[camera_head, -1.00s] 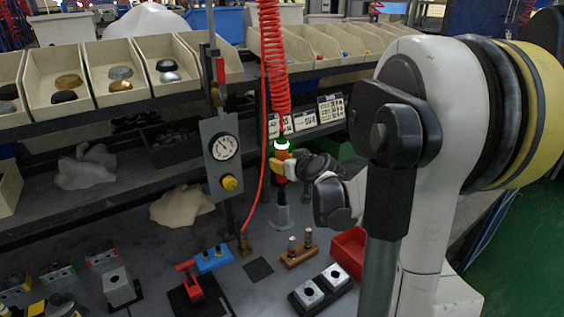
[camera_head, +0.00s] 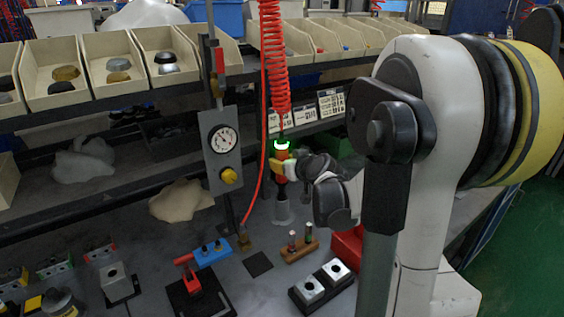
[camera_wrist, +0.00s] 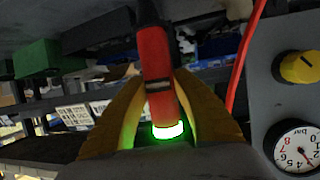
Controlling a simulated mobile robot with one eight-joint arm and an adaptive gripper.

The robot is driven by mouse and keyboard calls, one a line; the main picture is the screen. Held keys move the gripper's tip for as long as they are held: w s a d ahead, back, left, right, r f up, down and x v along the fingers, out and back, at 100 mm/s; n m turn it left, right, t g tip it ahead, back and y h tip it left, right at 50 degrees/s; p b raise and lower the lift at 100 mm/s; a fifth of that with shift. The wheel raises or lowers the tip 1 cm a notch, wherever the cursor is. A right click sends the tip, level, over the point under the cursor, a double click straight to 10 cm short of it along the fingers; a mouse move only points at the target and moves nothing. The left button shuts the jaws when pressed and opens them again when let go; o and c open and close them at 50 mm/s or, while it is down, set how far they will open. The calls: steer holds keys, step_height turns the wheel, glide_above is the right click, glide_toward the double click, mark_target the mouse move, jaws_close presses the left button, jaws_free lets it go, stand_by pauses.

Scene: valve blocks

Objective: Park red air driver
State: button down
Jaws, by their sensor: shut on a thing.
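The red air driver (camera_head: 282,163) hangs upright under a coiled red hose (camera_head: 271,60), with a lit green ring at its top. My gripper (camera_head: 284,168) is shut around its body. In the wrist view, the yellow fingers (camera_wrist: 165,115) stand on both sides of the red driver (camera_wrist: 155,65), and the green ring glows between them. A light grey cup-like holder (camera_head: 283,213) stands on the bench directly below the driver in the head view. The driver's dark lower end is near the holder's mouth; I cannot tell whether it is inside.
A grey panel with a gauge (camera_head: 222,139) and a yellow knob (camera_head: 229,176) stands just left of the driver. A wooden block with pegs (camera_head: 299,248), a red toggle clamp (camera_head: 190,275), valve blocks (camera_head: 322,283) and a red bin (camera_head: 347,245) are on the bench. Bins line the shelf behind.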

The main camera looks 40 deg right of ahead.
mark_target(284, 180)
steer(key=shift+f+b, duration=1.45)
steer(key=shift+f, duration=1.65)
steer(key=c, duration=1)
jaws_free()
steer(key=v, duration=1.2)
